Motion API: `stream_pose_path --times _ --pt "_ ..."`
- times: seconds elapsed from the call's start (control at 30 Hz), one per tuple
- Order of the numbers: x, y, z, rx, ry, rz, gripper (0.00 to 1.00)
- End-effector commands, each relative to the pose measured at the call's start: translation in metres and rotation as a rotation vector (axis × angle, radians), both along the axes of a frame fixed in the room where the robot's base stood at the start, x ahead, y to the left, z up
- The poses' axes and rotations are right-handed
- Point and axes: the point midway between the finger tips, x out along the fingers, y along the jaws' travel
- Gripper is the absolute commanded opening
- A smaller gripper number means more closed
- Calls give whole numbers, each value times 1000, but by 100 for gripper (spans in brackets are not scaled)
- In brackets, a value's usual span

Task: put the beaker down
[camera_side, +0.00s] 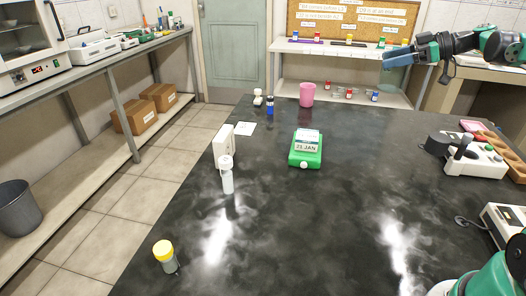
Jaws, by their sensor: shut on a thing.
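My gripper (418,50) is high at the upper right, well above the far right part of the black bench. The fingers are too small and dark to make out singly. A pink cup (307,94) stands upright on the bench to the left of my gripper.
The black bench top (310,225) is largely clear in front. On it are a green device (306,149), a white bottle (226,178), a white upright box (223,146), a yellow-capped vial (165,256) and a white instrument with a black knob (472,158).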

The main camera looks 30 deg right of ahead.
Motion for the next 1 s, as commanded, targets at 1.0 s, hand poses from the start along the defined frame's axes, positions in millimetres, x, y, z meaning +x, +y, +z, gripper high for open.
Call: stream_pose_path --times 1.0 --pt "12 287 -59 1 0 574 23"
